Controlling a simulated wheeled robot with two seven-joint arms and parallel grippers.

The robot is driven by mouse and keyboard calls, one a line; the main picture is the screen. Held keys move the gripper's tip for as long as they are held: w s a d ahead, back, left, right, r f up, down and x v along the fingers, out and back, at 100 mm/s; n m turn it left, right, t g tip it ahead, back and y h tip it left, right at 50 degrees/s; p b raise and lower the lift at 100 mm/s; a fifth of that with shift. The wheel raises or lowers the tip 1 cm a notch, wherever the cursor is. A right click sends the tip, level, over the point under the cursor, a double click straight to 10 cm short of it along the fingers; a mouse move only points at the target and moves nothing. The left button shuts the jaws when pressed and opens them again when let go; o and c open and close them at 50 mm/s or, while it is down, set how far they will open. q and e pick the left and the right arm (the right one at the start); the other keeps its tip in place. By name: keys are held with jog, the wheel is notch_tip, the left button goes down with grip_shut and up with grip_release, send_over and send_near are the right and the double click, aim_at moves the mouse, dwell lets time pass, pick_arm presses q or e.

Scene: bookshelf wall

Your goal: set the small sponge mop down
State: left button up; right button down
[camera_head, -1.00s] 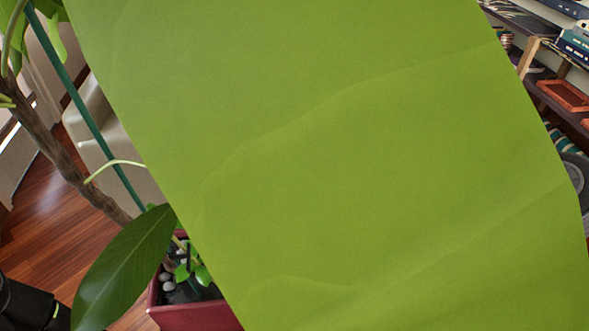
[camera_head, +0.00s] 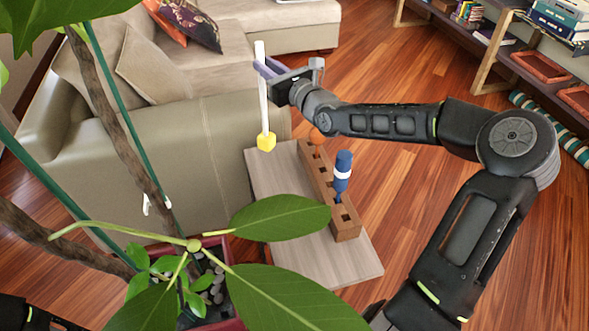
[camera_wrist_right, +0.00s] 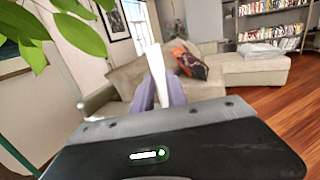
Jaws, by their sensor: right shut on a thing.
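The small sponge mop (camera_head: 263,112) has a thin white handle and a yellow sponge head. It hangs nearly upright, head down, beside the sofa arm in the head view. My right gripper (camera_head: 264,68), with purple fingers, is shut on the upper handle. The right wrist view shows the white handle (camera_wrist_right: 157,72) between the purple fingers. The yellow head appears near the back left corner of a low grey wooden table (camera_head: 275,172); whether it touches anything is unclear. A brown wooden rack with square holes (camera_head: 345,222) stands on the table. My left gripper is not in view.
A blue-and-white handled tool (camera_head: 342,175) and an orange-topped item (camera_head: 317,137) stand at the rack. A beige sofa (camera_head: 190,140) lies left of the table. A potted plant (camera_head: 280,218) overhangs the near side. Shelves (camera_head: 525,70) stand at right.

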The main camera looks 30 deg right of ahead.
notch_tip(320, 180, down, 6)
jog(key=shift+r+b, duration=0.2)
jog(key=shift+b, duration=0.1)
jog(key=shift+f, duration=2)
jog(key=c, duration=1.3)
grip_release()
jog(key=shift+s, duration=0.1)
jog(key=p, duration=0.1)
send_near(265, 95)
jog(key=s, duration=0.3)
jog(key=shift+s+d+f, duration=0.15)
jog(key=shift+s+f, duration=0.05)
jog(key=shift+s, duration=0.2)
